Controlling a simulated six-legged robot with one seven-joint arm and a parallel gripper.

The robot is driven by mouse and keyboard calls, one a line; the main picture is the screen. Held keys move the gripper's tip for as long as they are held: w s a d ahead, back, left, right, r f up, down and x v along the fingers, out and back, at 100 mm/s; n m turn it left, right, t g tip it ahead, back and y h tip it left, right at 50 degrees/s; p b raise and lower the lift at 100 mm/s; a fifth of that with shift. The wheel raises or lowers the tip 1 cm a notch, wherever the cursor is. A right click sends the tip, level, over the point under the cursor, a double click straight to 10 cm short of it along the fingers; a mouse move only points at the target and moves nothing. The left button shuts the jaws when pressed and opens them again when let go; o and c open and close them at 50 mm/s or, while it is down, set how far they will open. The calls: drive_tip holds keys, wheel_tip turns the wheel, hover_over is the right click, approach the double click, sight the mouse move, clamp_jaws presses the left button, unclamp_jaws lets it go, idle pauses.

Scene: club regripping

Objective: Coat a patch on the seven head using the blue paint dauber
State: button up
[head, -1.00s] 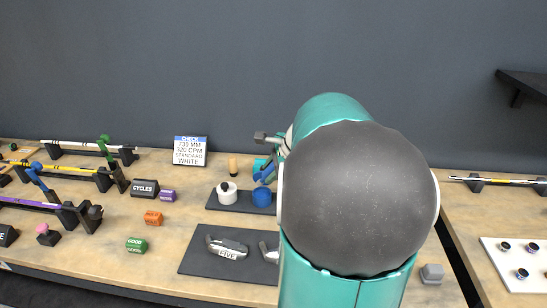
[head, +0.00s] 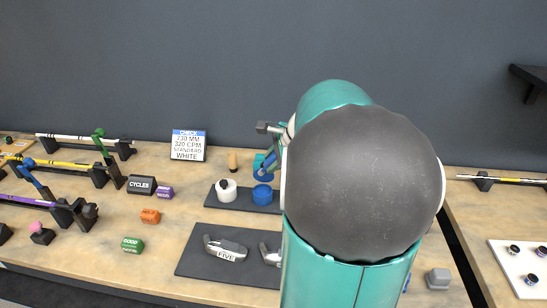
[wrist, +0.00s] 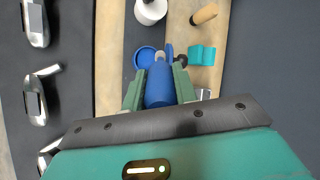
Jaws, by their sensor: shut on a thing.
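My gripper (wrist: 158,92) is shut on the blue paint dauber (wrist: 160,85), a blue cylinder between its two green fingers in the wrist view. The blue pot (wrist: 148,56) lies just beyond the dauber; in the head view the pot (head: 262,195) stands on a small dark tray, with the dauber (head: 264,175) just above it. I cannot tell whether they touch. Several metal club heads lie on a dark mat; one reads FIVE (head: 227,249), another (head: 270,254) is partly behind my arm. I cannot read which head is the seven.
A white jar (head: 226,190) stands beside the blue pot on the tray (head: 214,204). A cork-coloured peg (head: 233,161) and a sign (head: 188,146) stand behind. Shafts on stands and small labelled blocks fill the left of the bench. My arm hides much of the right.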

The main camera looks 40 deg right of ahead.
drive_tip(key=shift+s+f, duration=0.2)
drive_tip(key=shift+f, duration=0.15)
drive_tip(key=shift+w+f, duration=0.1)
drive_tip(key=shift+f, duration=2.3)
drive_tip(key=shift+f, duration=0.75)
drive_tip(key=shift+r, duration=0.15)
drive_tip(key=shift+r, duration=3.4)
drive_tip(key=shift+a, duration=0.1)
